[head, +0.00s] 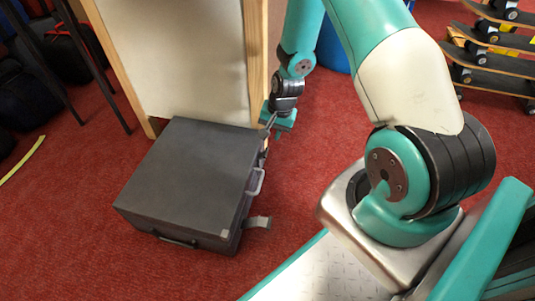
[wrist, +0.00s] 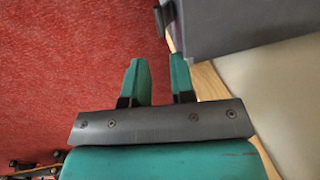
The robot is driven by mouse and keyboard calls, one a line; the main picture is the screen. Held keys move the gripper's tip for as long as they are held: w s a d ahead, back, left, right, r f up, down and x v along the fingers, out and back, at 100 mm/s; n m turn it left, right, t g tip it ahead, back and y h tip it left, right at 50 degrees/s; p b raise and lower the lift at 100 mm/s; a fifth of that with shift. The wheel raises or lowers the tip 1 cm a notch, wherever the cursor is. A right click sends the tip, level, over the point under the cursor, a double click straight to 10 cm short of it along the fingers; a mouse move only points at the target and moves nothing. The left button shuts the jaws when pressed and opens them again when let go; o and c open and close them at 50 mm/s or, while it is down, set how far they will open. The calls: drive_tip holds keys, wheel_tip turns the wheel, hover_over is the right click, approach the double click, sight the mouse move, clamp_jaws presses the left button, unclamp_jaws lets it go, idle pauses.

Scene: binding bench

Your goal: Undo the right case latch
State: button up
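A dark grey case (head: 190,178) lies flat on the red floor in the head view; its corner also shows at the top right of the wrist view (wrist: 230,22). On its right side is a pale handle (head: 257,182). The near latch (head: 258,222) sticks out from that side. The far latch is small and partly hidden by my gripper (head: 274,126). In the wrist view a dark latch part (wrist: 166,15) projects from the case edge, ahead of the fingertips. My gripper (wrist: 160,68) is open, with nothing between its fingers; its right finger is close to the case side.
A pale panel with wooden posts (head: 256,60) stands right behind the case. Dark legs and bags (head: 40,90) are at the left. Skateboards on a rack (head: 490,60) stand at the far right. Red carpet (head: 60,230) is clear left of the case.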

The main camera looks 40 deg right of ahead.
sight(266, 151)
drive_tip(key=f+b, duration=0.1)
drive_tip(key=f, duration=0.1)
drive_tip(key=w+f+b, duration=0.1)
drive_tip(key=f, duration=0.2)
drive_tip(key=a+f+b, duration=0.1)
drive_tip(key=f+b, duration=0.1)
drive_tip(key=f, duration=0.1)
drive_tip(key=shift+w+f, duration=0.15)
drive_tip(key=shift+f, duration=0.1)
clamp_jaws()
